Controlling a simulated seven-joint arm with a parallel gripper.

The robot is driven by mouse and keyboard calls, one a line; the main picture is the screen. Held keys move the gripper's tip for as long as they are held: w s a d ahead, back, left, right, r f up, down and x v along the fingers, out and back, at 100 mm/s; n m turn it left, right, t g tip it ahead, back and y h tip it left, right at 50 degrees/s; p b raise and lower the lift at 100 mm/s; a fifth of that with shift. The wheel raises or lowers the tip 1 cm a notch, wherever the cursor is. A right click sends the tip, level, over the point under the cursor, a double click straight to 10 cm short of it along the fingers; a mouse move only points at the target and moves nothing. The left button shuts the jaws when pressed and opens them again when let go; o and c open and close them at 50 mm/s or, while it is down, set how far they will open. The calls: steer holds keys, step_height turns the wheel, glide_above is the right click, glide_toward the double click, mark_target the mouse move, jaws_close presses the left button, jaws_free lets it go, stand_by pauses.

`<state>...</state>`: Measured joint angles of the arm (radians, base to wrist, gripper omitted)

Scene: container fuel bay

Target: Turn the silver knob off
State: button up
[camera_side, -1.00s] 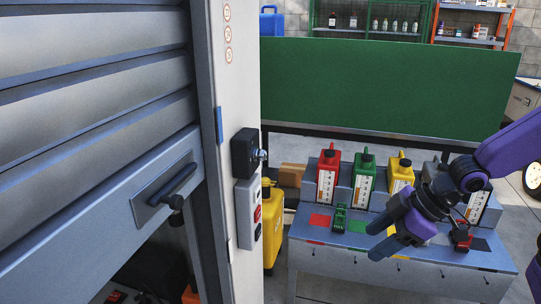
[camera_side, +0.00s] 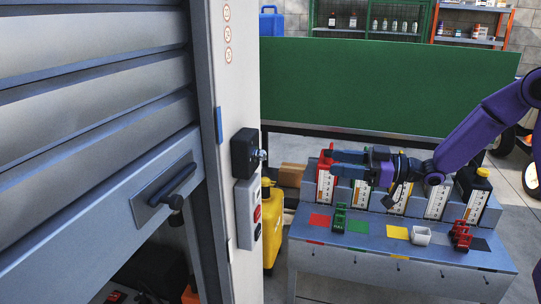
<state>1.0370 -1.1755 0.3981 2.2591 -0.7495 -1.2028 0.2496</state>
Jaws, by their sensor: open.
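The silver knob (camera_side: 262,154) sticks out to the right from a black box (camera_side: 243,153) on the grey door post. My gripper (camera_side: 332,162) is to the right of the knob at about its height in the picture, apart from it. It is open and empty, with its fingers pointing left toward the post. The gripper covers parts of the canisters behind it. The knob's turned position is too small to tell.
A switch box (camera_side: 247,213) with red and black buttons sits below the black box. The roller shutter (camera_side: 90,110) stands left. A yellow canister (camera_side: 272,230) stands behind the post.

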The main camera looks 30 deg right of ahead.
mark_target(265, 154)
steer(key=x, duration=1.7)
steer(key=shift+w+a, duration=0.1)
steer(key=shift+a, duration=0.05)
jaws_close()
